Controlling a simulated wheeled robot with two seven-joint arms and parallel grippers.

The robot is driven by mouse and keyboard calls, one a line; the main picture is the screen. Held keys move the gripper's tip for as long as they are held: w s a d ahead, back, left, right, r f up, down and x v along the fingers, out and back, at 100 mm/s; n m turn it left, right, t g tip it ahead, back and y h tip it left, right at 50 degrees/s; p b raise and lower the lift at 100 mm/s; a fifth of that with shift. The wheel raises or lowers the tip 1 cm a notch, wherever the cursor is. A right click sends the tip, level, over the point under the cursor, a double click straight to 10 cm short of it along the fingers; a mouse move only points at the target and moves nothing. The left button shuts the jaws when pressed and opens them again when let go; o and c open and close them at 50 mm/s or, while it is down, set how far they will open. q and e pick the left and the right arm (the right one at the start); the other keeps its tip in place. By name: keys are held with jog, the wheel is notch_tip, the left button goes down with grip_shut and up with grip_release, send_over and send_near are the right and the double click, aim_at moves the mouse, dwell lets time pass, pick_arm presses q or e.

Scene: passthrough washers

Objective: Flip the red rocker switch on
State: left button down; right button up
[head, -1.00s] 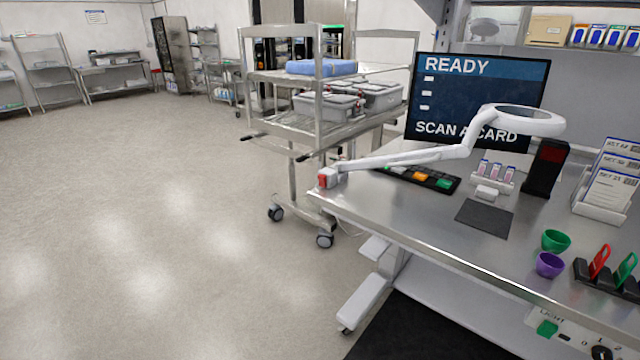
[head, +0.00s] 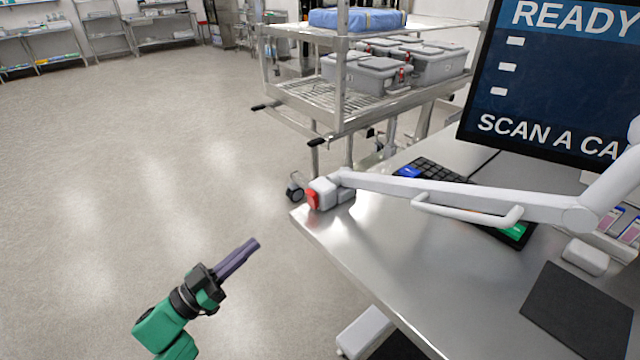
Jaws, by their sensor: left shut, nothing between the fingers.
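The red rocker switch (head: 312,200) is a small red patch on the grey base of the white lamp arm (head: 450,196), at the near left corner of the metal bench. Whether the rocker is on or off is too small to tell. My left gripper (head: 254,244), with purple fingers on a green and black wrist, is shut and empty. It is over the floor, left of the bench corner, lower in the picture than the switch and apart from it. My right gripper is not in view.
The metal bench (head: 378,246) has a clear front left surface. On it are a dark mat (head: 577,312), a keypad (head: 432,168) and a monitor (head: 560,75) reading READY. A wire cart (head: 318,100) with grey boxes stands behind the corner. The floor at left is free.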

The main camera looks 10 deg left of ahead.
pick_arm(q)
jog(key=r, duration=0.1)
jog(key=p, duration=0.3)
send_near(309, 195)
jog(key=shift+m+h, duration=0.3)
jog(key=shift+h, duration=0.1)
jog(key=x, duration=0.6)
jog(key=shift+w+a+f, duration=0.2)
jog(key=shift+f, duration=0.05)
jog(key=shift+w+d, duration=0.35)
jog(key=shift+w, duration=0.05)
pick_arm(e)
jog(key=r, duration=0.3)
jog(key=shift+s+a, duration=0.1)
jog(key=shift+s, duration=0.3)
